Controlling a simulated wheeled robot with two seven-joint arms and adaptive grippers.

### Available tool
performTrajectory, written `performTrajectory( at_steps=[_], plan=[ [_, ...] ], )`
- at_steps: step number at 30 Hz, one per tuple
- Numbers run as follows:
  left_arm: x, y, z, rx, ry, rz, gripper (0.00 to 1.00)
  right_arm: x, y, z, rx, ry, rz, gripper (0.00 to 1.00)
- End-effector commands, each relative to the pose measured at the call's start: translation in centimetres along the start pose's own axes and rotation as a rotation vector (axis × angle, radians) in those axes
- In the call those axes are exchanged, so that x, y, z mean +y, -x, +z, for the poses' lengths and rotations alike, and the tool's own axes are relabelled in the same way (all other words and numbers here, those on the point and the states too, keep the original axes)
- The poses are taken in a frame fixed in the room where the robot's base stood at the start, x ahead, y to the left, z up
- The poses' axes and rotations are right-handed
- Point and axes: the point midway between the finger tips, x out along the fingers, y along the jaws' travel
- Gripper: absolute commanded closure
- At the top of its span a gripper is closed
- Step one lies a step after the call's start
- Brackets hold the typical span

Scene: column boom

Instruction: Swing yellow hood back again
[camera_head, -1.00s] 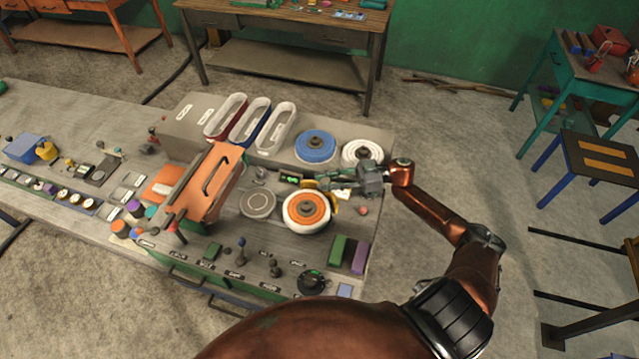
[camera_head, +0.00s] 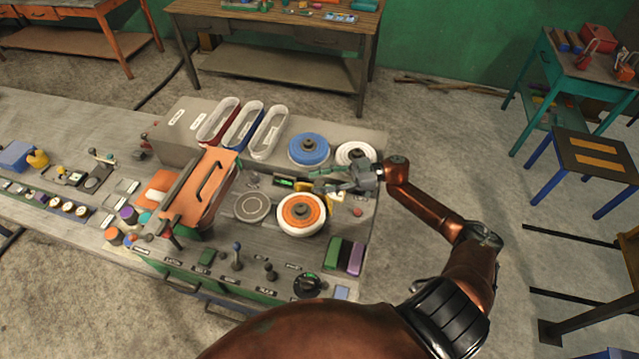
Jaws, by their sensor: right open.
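The yellow hood (camera_head: 305,187) shows only as small yellow patches behind the wheel with the orange face (camera_head: 301,212), on the right part of the bench. My right gripper (camera_head: 326,184) is over it, reaching in from the right just behind that wheel. Its jaws are open, and its fingers hide much of the hood. I cannot tell whether a finger touches the hood or how far the hood is tilted. My left gripper is not in view.
A blue wheel (camera_head: 308,150) and a white wheel (camera_head: 355,153) stand behind the gripper. An orange handled cover (camera_head: 203,190) is at the left. Knobs and levers line the front, with green and purple blocks (camera_head: 345,256) at front right.

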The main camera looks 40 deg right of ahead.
Motion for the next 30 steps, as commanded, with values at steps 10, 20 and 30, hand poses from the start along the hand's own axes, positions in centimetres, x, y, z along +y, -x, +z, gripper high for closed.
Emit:
performTrajectory(
  at_steps=[10, 20, 30],
  plan=[
    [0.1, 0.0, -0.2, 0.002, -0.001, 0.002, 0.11, 0.0, 0.0, -6.5, -0.001, 0.003, -0.001, 0.60],
    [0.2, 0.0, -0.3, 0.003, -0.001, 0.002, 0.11, 0.0, 0.1, -8.7, 0.000, 0.001, 0.001, 0.60],
    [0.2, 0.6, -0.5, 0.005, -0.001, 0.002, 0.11, 0.5, 0.3, -8.8, 0.003, 0.002, 0.021, 0.71]
  ],
)
